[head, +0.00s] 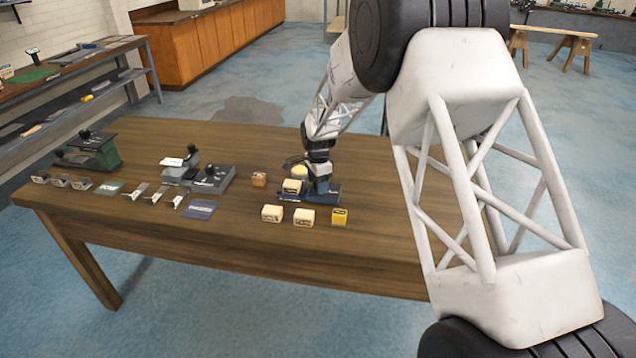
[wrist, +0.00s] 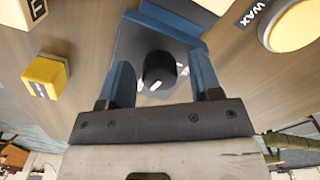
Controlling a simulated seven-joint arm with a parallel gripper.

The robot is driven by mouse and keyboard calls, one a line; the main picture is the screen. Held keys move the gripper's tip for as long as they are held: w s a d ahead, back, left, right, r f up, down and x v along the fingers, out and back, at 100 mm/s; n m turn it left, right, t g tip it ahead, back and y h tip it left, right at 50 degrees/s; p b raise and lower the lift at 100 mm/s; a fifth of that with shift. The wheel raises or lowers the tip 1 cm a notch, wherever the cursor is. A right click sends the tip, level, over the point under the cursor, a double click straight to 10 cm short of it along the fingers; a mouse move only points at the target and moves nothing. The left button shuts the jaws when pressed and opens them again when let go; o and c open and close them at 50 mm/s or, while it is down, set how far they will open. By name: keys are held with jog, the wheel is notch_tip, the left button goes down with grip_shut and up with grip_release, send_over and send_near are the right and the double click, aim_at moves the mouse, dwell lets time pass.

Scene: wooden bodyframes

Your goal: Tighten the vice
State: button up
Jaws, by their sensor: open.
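The vice (head: 328,199) appears as a low blue body on the wooden table, below the end of my arm in the head view. In the wrist view a blue part (wrist: 165,22) and a dark plate show, with a round black knob (wrist: 158,68) with white marks. My gripper (wrist: 162,72) is open, with one blue finger on each side of the knob; I cannot tell whether either touches it. In the head view my gripper (head: 319,172) is over the vice and hides part of it. A cream block (head: 292,186) is close beside or on the vice.
Cream blocks (head: 303,217) and a yellow block (head: 339,216) stand in front of the vice. A round yellow-cream item (wrist: 297,25) labelled WAX is close by. Small grey devices (head: 205,178), metal pieces and a green machine (head: 97,150) are farther left.

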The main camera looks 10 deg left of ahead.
jog(key=shift+r, duration=3.95)
jog(key=shift+s+d+r, duration=0.2)
jog(key=shift+d+r, duration=0.2)
jog(key=s+d+r+n+t, duration=0.1)
jog(key=s+d+r+n, duration=0.4)
jog(key=s+d+r, duration=1.5)
jog(key=s+d+n, duration=0.2)
jog(key=s+d, duration=0.2)
jog(key=s, duration=0.6)
jog(key=s+d+f+n+t, duration=0.1)
jog(key=s+d, duration=0.4)
jog(key=s, duration=0.6)
jog(key=s+d+f+n, duration=0.1)
jog(key=s+d, duration=0.4)
jog(key=s, duration=0.5)
jog(key=shift+s+d+f+n+t, duration=0.2)
jog(key=shift+s+n+t, duration=0.1)
jog(key=shift+n, duration=0.6)
